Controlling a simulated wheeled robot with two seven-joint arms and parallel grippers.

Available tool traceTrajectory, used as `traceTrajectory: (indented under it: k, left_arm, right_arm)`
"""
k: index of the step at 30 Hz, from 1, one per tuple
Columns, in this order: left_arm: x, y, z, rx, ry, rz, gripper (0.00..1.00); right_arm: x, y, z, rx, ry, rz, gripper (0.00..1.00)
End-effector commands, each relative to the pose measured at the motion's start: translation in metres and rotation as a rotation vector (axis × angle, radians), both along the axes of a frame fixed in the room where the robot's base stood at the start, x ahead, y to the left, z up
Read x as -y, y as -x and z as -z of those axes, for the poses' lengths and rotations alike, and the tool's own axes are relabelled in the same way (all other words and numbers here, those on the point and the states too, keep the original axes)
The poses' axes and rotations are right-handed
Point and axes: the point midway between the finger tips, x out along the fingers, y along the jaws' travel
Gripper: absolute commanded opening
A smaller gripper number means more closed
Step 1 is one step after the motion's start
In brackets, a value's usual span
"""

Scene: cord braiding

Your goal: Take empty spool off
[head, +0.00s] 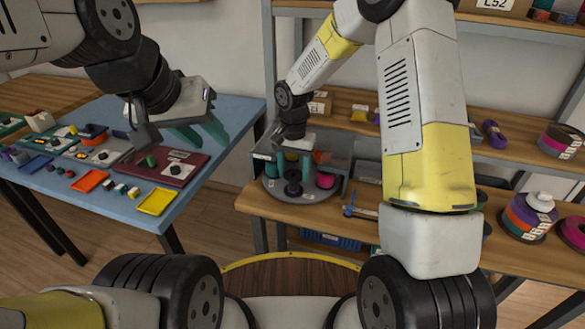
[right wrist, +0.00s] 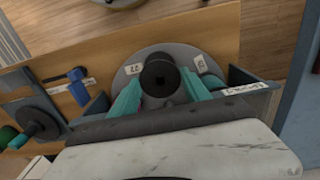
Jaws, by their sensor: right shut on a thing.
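A dark, bare spool (right wrist: 160,76) stands on a grey round plate (right wrist: 127,79) in the right wrist view. My right gripper (right wrist: 161,88) has its teal fingers on both sides of the spool and is shut on it. In the head view the dark spool (head: 293,189) sits low in the grey braiding stand on the shelf, below my right wrist. A magenta spool (head: 325,180) is beside it. My left gripper (head: 199,133) hangs over the blue table with its teal fingers spread apart and nothing visible between them.
The blue table (head: 120,207) holds small trays, boards and coloured pieces. A yellow tray (head: 156,201) lies near its front edge. Coloured spools (head: 529,215) stand on the shelf at right. A blue clamp-like piece (right wrist: 78,87) and a green spool lie left of the stand.

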Motion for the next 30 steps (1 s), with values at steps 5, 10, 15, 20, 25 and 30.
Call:
traceTrajectory:
  k: [5, 10, 15, 20, 25, 30]
  left_arm:
    - [0.000, 0.000, 0.000, 0.000, 0.000, 0.000, 0.36]
    - [0.000, 0.000, 0.000, 0.000, 0.000, 0.000, 0.36]
    - [0.000, 0.000, 0.000, 0.000, 0.000, 0.000, 0.36]
    - [0.000, 0.000, 0.000, 0.000, 0.000, 0.000, 0.36]
    - [0.000, 0.000, 0.000, 0.000, 0.000, 0.000, 0.36]
    - [0.000, 0.000, 0.000, 0.000, 0.000, 0.000, 0.36]
  right_arm:
    - [0.000, 0.000, -0.006, 0.001, 0.000, 0.000, 0.16]
    - [0.000, -0.001, -0.014, 0.002, 0.001, 0.000, 0.16]
    - [0.000, 0.000, -0.023, 0.001, 0.000, 0.001, 0.16]
    - [0.000, -0.001, -0.031, 0.002, 0.000, 0.000, 0.16]
    - [0.000, -0.001, -0.040, 0.002, 0.000, 0.000, 0.16]
    - [0.000, 0.000, -0.048, 0.001, 0.000, 0.001, 0.16]
